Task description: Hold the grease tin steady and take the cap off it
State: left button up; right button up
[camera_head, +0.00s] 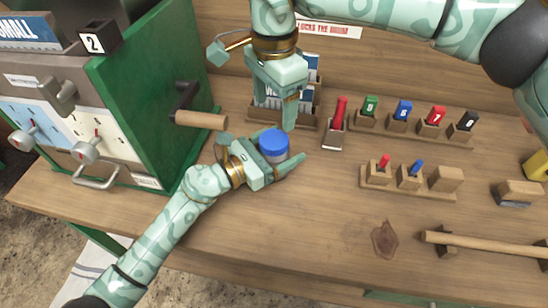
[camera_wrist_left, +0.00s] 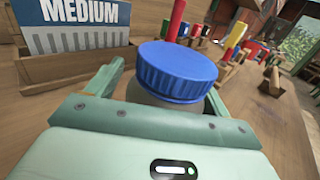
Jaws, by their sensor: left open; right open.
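The grease tin (camera_head: 276,155) is a squat pale container with a blue ribbed cap (camera_head: 273,141) on top. It stands upright on the wooden bench; the cap also shows large in the left wrist view (camera_wrist_left: 177,70). My left gripper (camera_head: 272,158) is open, with its fingers on either side of the tin's body, below the cap. I cannot tell whether the fingers touch it. My right gripper (camera_head: 272,108) is open and points down just behind and above the tin, clear of the cap. The lower part of the tin is hidden by my left gripper.
A green machine (camera_head: 150,90) with a wooden-handled crank (camera_head: 200,120) stands left of the tin. Behind is a card holder with a MEDIUM card (camera_wrist_left: 75,25). Coloured numbered blocks (camera_head: 403,110) and a holder with pegs (camera_head: 410,182) are at right.

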aim_at(273, 137)
pick_arm(q)
grip_shut()
pick_arm(e)
jog(key=m, duration=1.3)
jog(key=shift+a, duration=0.1)
jog(key=m, duration=0.7)
jog(key=shift+w, duration=0.1)
jog(key=m, duration=1.2)
jog(key=shift+a+m, duration=0.1)
jog(key=shift+m, duration=0.2)
jog(key=m, duration=0.6)
jog(key=shift+w+m, duration=0.1)
jog(key=shift+m, duration=0.2)
jog(key=m, duration=0.9)
jog(key=shift+m, duration=0.4)
jog(key=shift+f, duration=0.25)
jog(key=shift+m, duration=0.3)
notch_tip(273, 137, down, 8)
jog(key=shift+r, duration=0.25)
